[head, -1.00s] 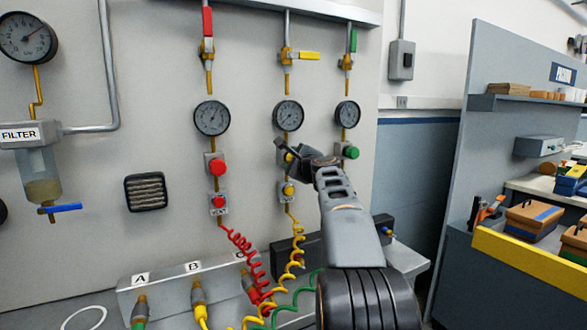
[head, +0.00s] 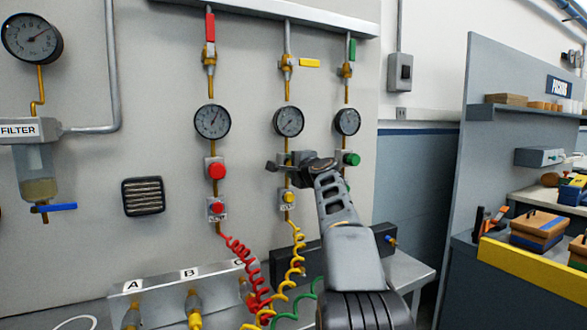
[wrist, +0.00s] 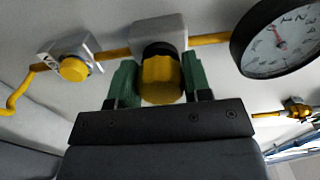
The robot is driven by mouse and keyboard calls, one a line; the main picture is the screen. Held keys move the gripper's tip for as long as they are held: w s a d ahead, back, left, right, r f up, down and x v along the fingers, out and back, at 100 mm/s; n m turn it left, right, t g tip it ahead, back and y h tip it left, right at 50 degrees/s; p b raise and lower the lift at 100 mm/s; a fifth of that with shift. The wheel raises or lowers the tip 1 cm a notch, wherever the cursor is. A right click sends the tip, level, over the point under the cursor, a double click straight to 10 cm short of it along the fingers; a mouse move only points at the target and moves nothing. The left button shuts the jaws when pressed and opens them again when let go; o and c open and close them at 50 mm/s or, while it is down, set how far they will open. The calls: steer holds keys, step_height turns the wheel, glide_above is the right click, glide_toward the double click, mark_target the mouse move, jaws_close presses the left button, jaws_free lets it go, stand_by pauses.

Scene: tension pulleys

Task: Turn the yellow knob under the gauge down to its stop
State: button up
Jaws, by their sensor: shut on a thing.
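The yellow knob (wrist: 162,82) sits on a grey block on the yellow pipe, below the middle gauge (head: 289,121). In the wrist view the gauge (wrist: 278,42) is at the upper right, its needle in view. My gripper (wrist: 158,76) is shut on the knob, with a green pad on each side of it. In the head view my gripper (head: 289,162) is at the panel under the gauge and hides the knob.
A smaller yellow button (head: 289,197) is just below my gripper. The red knob (head: 217,171) is to the left and the green knob (head: 351,159) close on the right. A coiled yellow hose (head: 297,248) hangs below.

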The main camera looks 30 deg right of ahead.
stand_by(0.3)
steer(key=o, duration=0.9)
steer(key=s+b, duration=0.1)
steer(key=s, duration=0.3)
steer(key=s+a+b, duration=0.1)
steer(key=s, duration=0.8)
steer(key=shift+s+a+b, duration=0.35)
steer(key=shift+a+b, duration=0.05)
